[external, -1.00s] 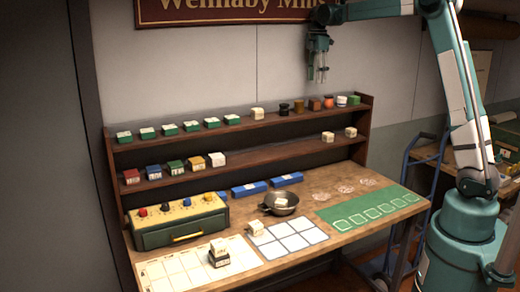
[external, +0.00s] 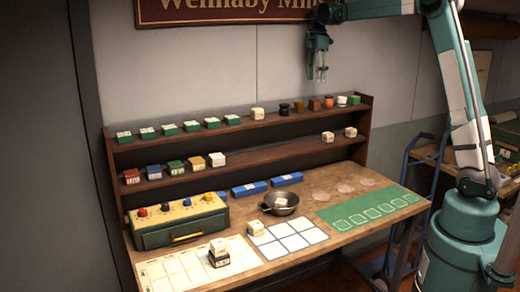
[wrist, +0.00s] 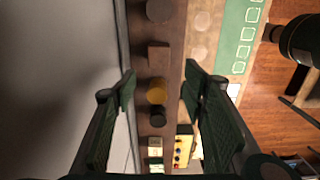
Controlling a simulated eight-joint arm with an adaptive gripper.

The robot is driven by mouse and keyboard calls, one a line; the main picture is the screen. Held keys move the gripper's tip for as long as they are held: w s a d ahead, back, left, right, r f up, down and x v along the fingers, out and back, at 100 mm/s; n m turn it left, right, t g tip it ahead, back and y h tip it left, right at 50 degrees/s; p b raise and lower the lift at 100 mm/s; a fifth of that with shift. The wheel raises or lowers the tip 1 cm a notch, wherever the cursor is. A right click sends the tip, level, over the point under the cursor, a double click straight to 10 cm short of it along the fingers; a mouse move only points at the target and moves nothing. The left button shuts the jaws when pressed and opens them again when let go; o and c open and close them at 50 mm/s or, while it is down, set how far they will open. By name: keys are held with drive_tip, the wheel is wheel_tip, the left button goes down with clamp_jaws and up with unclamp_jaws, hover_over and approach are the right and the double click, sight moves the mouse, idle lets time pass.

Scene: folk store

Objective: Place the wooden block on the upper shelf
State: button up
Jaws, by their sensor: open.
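A brown wooden-looking block (external: 314,104) stands on the upper shelf (external: 200,138), between an amber jar (external: 299,106) and an orange-red round item (external: 328,103). The brown block also shows in the wrist view (wrist: 158,55). My gripper (external: 317,78) hangs above this part of the upper shelf, pointing down, apart from the items. In the wrist view my gripper (wrist: 159,82) has its fingers spread, with nothing between them but the shelf items below. Which block the task calls wooden is not certain; cream blocks (external: 257,113) also stand about.
The lower shelf (external: 270,156) holds coloured boxes at left and two cream blocks at right. The table holds a toolbox (external: 180,220), a metal bowl (external: 290,206), blue trays, stacked blocks (external: 218,252) and a green mat (external: 370,210). Several green-and-white boxes line the upper shelf's left.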

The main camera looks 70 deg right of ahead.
drive_tip(key=s+a+r+m+t+h, duration=0.1)
drive_tip(key=a+m+t, duration=0.1)
drive_tip(key=a, duration=1.6)
drive_tip(key=s+a+r+m+t, duration=0.1)
drive_tip(key=s+a+m, duration=0.1)
drive_tip(key=a, duration=1.6)
drive_tip(key=s+a+f+m+t, duration=0.1)
drive_tip(key=s+a+f, duration=0.3)
drive_tip(key=s+a, duration=0.2)
drive_tip(key=s+a+f+m+t, duration=0.1)
drive_tip(key=s+a+f, duration=0.4)
drive_tip(key=a, duration=0.6)
drive_tip(key=s+a+f+m+t+y, duration=0.1)
drive_tip(key=s+a+f+m+t, duration=0.1)
drive_tip(key=s+a+f, duration=0.3)
drive_tip(key=s+a+m, duration=0.1)
drive_tip(key=s+a, duration=0.2)
drive_tip(key=a, duration=0.1)
drive_tip(key=shift+s+a+f, duration=0.15)
drive_tip(key=shift+a+f, duration=0.05)
drive_tip(key=shift+a, duration=0.05)
drive_tip(key=shift+f, duration=0.1)
wheel_tip(320, 180, down, 12)
drive_tip(key=b, duration=1.2)
drive_tip(key=shift+f, duration=0.1)
